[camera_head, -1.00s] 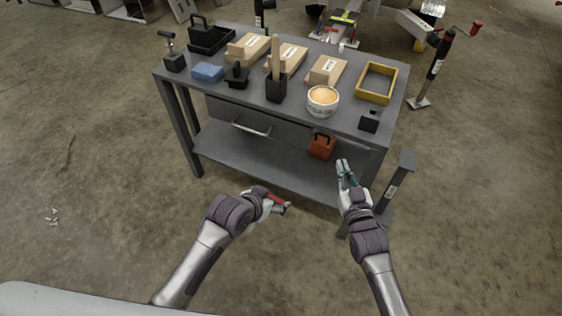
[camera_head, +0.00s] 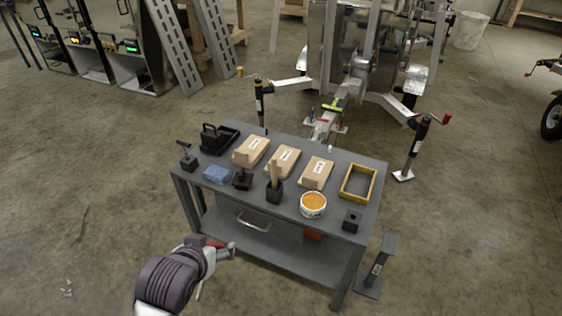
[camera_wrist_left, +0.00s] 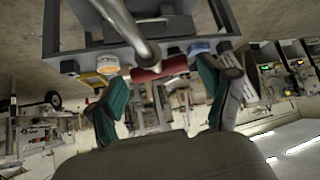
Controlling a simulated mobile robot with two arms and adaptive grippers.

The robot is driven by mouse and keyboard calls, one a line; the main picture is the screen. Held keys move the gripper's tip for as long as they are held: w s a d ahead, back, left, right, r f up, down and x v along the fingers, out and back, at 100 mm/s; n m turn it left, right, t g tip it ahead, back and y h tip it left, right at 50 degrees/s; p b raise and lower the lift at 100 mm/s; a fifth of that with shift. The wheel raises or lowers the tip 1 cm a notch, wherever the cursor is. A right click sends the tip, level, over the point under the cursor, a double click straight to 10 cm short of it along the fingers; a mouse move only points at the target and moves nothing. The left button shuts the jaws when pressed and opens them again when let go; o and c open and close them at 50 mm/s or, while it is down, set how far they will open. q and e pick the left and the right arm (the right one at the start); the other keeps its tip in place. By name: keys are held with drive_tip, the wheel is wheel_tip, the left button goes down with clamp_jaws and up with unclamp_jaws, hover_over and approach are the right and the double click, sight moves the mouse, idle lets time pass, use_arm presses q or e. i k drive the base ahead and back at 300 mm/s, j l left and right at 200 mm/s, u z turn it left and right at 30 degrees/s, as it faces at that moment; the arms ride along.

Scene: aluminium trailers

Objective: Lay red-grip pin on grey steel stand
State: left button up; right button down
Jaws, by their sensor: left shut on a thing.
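The red-grip pin (camera_head: 216,244) is in my left gripper (camera_head: 208,251), in front of the workbench's left part. In the left wrist view, the red grip (camera_wrist_left: 158,70) lies between the teal finger pads of my left gripper (camera_wrist_left: 162,76), and a thick steel shaft (camera_wrist_left: 139,34) runs up from it. The fingers partly hide the pin in the head view. The grey steel stand (camera_head: 378,266) is on the floor at the bench's right front corner, upright, with a small flat top and a white label. The pin is well left of it. My right gripper is out of view.
The grey workbench (camera_head: 331,222) carries cartons (camera_head: 285,160), a yellow tray (camera_head: 358,183), an orange-filled tub (camera_head: 313,204), a blue block (camera_head: 217,174) and several black holders. Trailer jack legs (camera_head: 413,150) stand behind it. The floor right of the stand is clear.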

sight(303, 158)
drive_tip(key=i+l, duration=0.2)
drive_tip(key=l, duration=0.15)
drive_tip(key=i+l+u, duration=0.1)
drive_tip(key=i+l, duration=0.3)
drive_tip(key=l, duration=0.25)
drive_tip(key=i+l+u, duration=0.1)
drive_tip(key=l, duration=0.25)
drive_tip(key=i+l, duration=0.25)
drive_tip(key=i+l+u, duration=0.1)
drive_tip(key=l, duration=0.4)
drive_tip(key=i+l, duration=0.25)
drive_tip(key=l+u, duration=0.05)
drive_tip(key=l, duration=0.05)
